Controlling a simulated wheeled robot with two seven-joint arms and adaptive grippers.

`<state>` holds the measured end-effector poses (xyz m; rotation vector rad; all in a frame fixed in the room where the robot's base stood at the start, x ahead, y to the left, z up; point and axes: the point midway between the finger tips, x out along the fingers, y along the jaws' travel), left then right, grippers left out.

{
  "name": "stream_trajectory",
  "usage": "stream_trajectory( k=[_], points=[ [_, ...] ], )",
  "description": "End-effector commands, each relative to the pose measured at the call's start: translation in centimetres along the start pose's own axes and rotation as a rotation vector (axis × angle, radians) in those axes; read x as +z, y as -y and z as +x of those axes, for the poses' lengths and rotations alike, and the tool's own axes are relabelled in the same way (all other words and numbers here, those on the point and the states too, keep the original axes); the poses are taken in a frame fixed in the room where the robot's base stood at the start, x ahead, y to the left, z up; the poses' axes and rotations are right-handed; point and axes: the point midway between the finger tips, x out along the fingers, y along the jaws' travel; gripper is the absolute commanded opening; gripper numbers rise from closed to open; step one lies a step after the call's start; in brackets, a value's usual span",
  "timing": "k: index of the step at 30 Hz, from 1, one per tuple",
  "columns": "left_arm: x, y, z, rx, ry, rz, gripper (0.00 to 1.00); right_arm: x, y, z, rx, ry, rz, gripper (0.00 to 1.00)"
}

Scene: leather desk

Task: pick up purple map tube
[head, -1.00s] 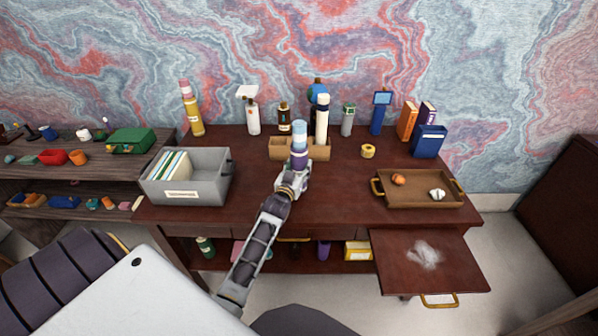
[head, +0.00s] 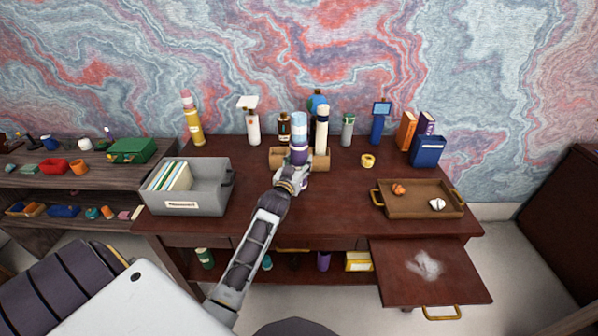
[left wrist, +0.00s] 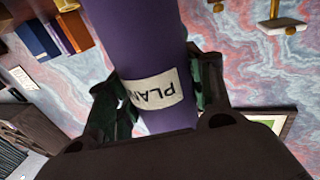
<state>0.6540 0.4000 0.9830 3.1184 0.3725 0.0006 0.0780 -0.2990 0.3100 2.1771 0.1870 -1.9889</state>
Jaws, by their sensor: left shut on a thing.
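The tube's lower end is hidden behind my gripper in the head view. My right gripper is not in view.
Close behind the tube are a cardboard holder (head: 320,160) and a cream tube (head: 321,132). A grey file bin (head: 205,202) stands on the left, a brown tray (head: 420,211) on the right. Bottles and books line the back.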

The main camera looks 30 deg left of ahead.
Motion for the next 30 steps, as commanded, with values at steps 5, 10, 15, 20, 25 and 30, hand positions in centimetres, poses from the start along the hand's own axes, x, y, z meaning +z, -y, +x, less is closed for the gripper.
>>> stream_trajectory(
  k=[5,10,15,20,25,30],
  points=[
    [-2.4,0.0,0.0,0.001,-0.004,0.002,0.27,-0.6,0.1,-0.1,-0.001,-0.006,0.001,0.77],
    [-3.3,0.0,0.0,0.001,-0.002,0.002,0.27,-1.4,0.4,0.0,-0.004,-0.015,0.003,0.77],
    [-3.4,0.0,0.0,0.001,-0.001,0.001,0.27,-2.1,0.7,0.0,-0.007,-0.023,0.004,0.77],
    [-3.4,0.0,0.0,0.001,-0.002,0.001,0.27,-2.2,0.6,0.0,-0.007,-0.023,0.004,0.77],
    [-3.4,0.0,0.0,0.001,-0.002,0.001,0.27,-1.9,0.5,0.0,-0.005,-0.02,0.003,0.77],
    [-3.4,0.0,0.0,0.001,-0.002,0.001,0.27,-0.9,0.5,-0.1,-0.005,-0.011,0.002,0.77]
  ],
)
